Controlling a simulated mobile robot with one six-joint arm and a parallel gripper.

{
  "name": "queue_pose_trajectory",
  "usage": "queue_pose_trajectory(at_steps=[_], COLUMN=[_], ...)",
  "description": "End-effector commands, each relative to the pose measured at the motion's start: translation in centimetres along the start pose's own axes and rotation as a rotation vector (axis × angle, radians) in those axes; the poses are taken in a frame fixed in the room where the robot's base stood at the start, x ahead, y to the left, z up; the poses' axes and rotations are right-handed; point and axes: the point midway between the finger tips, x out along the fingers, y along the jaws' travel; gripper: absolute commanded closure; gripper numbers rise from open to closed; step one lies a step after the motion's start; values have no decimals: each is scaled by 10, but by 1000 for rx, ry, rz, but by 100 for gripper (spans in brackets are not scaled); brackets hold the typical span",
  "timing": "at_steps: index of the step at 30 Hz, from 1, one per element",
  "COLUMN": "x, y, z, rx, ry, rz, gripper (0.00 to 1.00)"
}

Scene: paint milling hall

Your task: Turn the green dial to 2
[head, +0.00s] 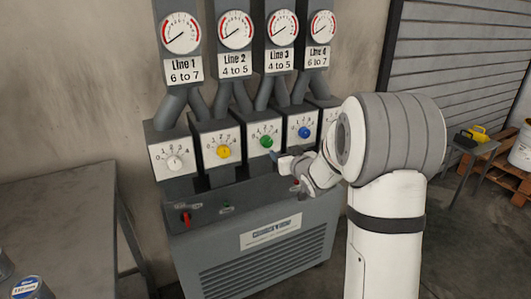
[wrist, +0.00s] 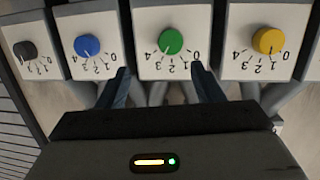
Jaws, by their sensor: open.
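The green dial (head: 266,142) is on a white plate in the row of dials, between the yellow and blue ones. In the wrist view, upside down, the green dial (wrist: 171,41) has a scale from 0 to 4. Its white mark points toward the lower left, on the 3 to 4 side; the exact reading is unclear. My gripper (head: 284,163) is just below and right of the green dial in the head view. In the wrist view my gripper (wrist: 163,76) is open and empty, its fingers apart on either side below the dial's scale, not touching the knob.
A yellow dial (head: 223,152), a blue dial (head: 304,132) and a white dial (head: 174,163) are close by; a dark dial (wrist: 25,50) shows in the wrist view. Gauges (head: 281,27) hang above. The cabinet (head: 265,240) below carries a red switch (head: 186,218). A table (head: 60,210) stands left.

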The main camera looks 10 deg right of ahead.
Motion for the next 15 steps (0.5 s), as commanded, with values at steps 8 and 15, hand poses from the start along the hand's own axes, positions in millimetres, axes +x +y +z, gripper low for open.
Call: queue_pose_trajectory(at_steps=[8,15], x=[31,60], y=[-6,-11], z=[19,13], rx=[22,23], ry=[169,179], rz=[-119,-127], gripper=[40,40])
